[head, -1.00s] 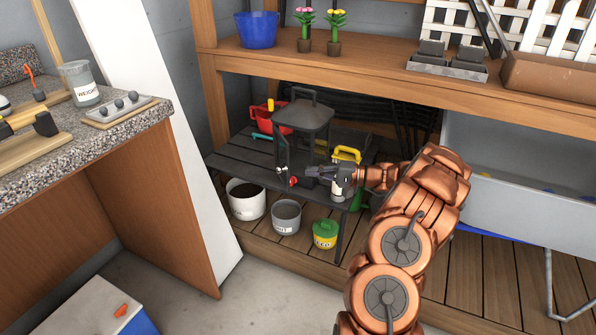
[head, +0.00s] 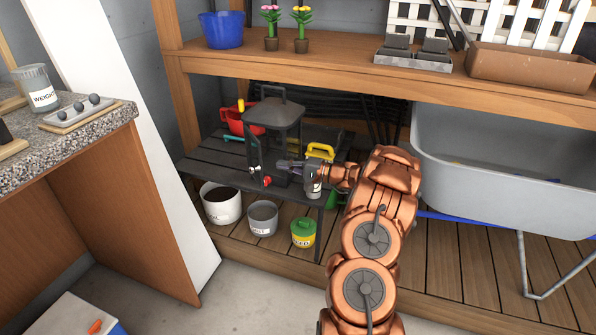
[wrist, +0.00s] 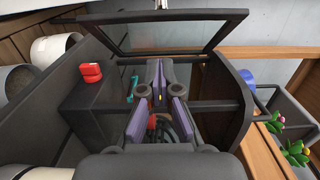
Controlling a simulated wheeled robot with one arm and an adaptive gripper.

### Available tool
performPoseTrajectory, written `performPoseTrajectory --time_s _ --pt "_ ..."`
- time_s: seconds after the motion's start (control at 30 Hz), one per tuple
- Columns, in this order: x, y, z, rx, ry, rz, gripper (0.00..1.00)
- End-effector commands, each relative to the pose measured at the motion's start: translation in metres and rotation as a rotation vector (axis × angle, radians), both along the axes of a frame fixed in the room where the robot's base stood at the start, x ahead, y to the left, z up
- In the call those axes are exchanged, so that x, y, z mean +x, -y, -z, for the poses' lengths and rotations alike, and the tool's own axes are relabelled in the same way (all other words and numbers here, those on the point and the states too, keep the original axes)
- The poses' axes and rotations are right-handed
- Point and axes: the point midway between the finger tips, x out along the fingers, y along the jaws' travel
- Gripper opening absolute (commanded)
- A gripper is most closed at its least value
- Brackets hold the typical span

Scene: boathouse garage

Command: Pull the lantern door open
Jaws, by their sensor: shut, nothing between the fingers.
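The dark grey lantern (head: 272,112) stands on a low black slatted table, with a wide roof and a top handle. Its framed glass door (head: 254,152) shows nearly edge-on at the lantern's left and looks swung outward; the door frame (wrist: 165,55) spans the top of the wrist view. A small pale handle (wrist: 160,4) is on the door's far edge. My gripper (head: 283,165) is at the lantern's front right, below the roof. Its fingers (wrist: 160,68) are shut and empty, pointing toward the door frame. Contact with the door cannot be told.
A red block-like piece (wrist: 91,72) is left of my fingers. A yellow-handled item (head: 320,151) and a red can (head: 238,117) are on the table. Pots (head: 221,203) stand below it.

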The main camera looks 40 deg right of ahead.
Motion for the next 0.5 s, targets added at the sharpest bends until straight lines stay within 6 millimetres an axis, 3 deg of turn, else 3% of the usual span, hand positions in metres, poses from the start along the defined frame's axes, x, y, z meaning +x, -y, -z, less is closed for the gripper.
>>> performPoseTrajectory --time_s 0.3,0.5 --pt "0.01 -0.033 0.001 0.001 -0.001 0.0 0.0" --pt "0.012 -0.041 0.0 0.0 0.0 0.0 0.0"
